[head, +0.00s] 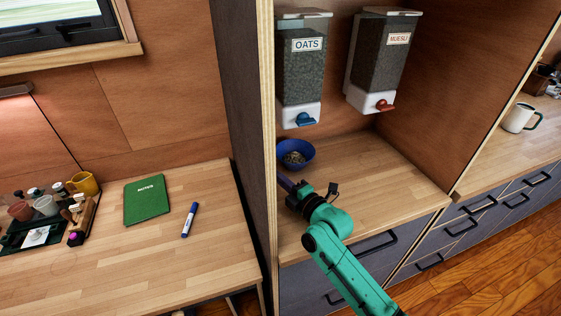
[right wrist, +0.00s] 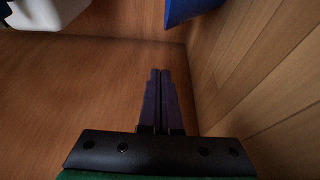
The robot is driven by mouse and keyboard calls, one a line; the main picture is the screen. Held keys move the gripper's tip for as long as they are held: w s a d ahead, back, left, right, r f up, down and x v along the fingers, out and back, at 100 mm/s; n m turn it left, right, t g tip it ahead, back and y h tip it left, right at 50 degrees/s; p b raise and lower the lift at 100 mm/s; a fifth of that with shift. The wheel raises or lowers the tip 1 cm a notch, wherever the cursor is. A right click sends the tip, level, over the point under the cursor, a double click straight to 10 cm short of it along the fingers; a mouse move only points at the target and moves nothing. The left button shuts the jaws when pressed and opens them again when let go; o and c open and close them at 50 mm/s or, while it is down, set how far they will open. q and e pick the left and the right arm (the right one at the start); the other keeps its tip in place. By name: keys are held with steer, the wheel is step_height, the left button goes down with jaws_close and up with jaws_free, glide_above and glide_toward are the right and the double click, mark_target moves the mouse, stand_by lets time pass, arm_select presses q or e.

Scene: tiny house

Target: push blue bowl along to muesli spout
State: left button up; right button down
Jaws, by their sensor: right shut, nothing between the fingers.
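The blue bowl (head: 310,150) stands on the wooden counter in the niche, under the oats dispenser (head: 302,75), with some oats-coloured food inside. The partition edge is close against its left side in the head view. The muesli dispenser (head: 382,60) hangs to the right, with a red spout lever (head: 384,105). My right gripper (head: 281,180) is low over the counter at the near left of the bowl, its fingers shut and empty. In the right wrist view its closed fingertips (right wrist: 160,72) appear apart from a blue piece, likely the bowl (right wrist: 190,9). My left gripper is out of view.
The partition's edge (head: 266,150) rises close left of my right gripper. The counter (head: 385,172) right of the bowl is clear up to the niche's right wall. A green notebook (head: 147,200) and blue marker (head: 190,219) lie on the left desk. A white mug (head: 518,118) stands far right.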

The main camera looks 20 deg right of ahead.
steer(key=x, duration=0.4)
steer(key=d, duration=0.1)
steer(key=w+d, duration=0.1)
steer(key=d, duration=0.1)
steer(key=shift+f+p, duration=0.1)
steer(key=shift+p, duration=0.25)
steer(key=shift+d, duration=0.45)
steer(key=shift+a, duration=0.2)
